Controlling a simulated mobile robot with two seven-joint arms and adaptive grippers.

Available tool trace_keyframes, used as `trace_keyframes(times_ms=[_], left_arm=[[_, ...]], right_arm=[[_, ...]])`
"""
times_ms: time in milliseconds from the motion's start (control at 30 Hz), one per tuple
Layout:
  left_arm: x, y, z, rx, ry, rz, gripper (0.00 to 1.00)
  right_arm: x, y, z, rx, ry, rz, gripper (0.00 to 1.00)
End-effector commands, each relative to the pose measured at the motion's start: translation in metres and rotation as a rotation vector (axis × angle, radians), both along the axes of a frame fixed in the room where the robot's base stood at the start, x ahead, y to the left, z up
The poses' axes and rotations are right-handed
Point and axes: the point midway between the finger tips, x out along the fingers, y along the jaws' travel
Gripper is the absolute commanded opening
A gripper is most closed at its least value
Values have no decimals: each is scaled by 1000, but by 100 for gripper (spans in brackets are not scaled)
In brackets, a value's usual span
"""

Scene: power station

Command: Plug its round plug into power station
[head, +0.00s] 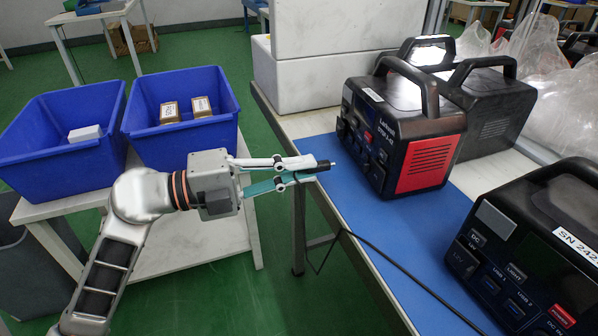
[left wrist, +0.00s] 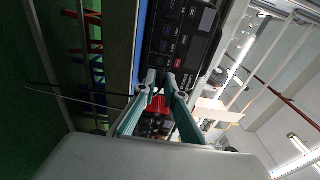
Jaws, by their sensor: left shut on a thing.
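My left gripper (head: 312,168) reaches in from the left, off the table's left edge. It is shut on a small black round plug (head: 322,166), whose metal tip points right. A black and red power station (head: 405,130) stands upright on the blue mat, to the right of the plug and apart from it. A second power station (head: 535,255), labelled SN 242, stands at the near right. In the left wrist view the fingers (left wrist: 160,92) point towards a black power station panel (left wrist: 180,35); the plug is hard to make out there. My right gripper is not in view.
A black cable (head: 410,275) runs over the blue mat (head: 365,215) to the near edge. A dark power station (head: 490,105) and white foam boxes (head: 325,60) stand behind. Blue bins (head: 185,140) stand on a low table at left. Clear mat lies between the two front stations.

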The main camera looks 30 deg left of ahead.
Motion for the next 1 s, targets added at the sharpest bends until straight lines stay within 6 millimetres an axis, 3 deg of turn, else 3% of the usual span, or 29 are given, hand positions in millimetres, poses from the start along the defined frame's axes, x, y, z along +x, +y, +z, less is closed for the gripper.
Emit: trace_keyframes(times_ms=[700,1000], left_arm=[[37,-35,0,1,1,-3,0],[36,-34,0,1,1,-3,0]], right_arm=[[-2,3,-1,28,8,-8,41],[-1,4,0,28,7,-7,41]])
